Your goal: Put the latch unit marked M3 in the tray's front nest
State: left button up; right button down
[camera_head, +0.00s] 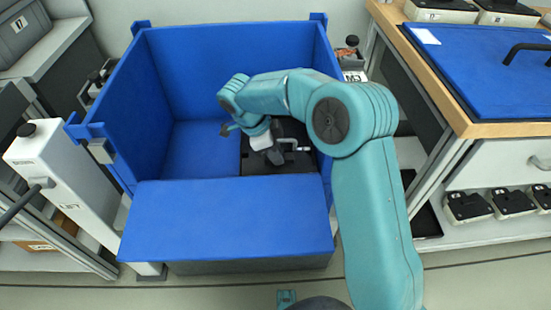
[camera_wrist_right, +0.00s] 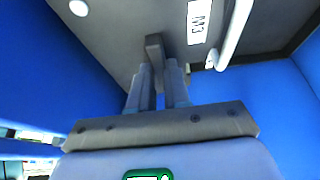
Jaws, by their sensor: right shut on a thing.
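The dark latch unit (camera_head: 262,182) lies inside the blue bin, against its right side. In the right wrist view its dark face (camera_wrist_right: 115,30) carries a white label reading M3 (camera_wrist_right: 199,20) and a pale bar handle. My right gripper (camera_head: 275,156) reaches down into the bin over the unit. In the right wrist view its two fingers (camera_wrist_right: 160,78) are shut on a small grey lug that stands out from the unit's face. My arm hides part of the unit in the head view. I cannot make out a tray nest. My left gripper is not in view.
The blue bin (camera_head: 230,215) has tall back and side walls and a front flap folded outward. A white post (camera_head: 60,175) stands left. A wooden-edged bench (camera_head: 450,105) with a blue lid stands right, above a shelf with several black-and-white units (camera_head: 468,207). The bin's left floor is clear.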

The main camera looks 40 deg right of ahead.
jog(key=shift+w+f, duration=0.1)
jog(key=shift+f, duration=0.8)
jog(key=shift+r, duration=0.1)
jog(key=shift+f, duration=0.2)
jog(key=c, duration=1.1)
grip_release()
jog(key=shift+r, duration=0.1)
jog(key=shift+r, duration=0.3)
jog(key=p+v, duration=0.3)
jog(key=v, duration=0.8)
jog(key=shift+a+r+p, duration=0.15)
jog(key=shift+r+p, duration=0.1)
jog(key=shift+p, duration=0.15)
jog(key=shift+w, duration=0.1)
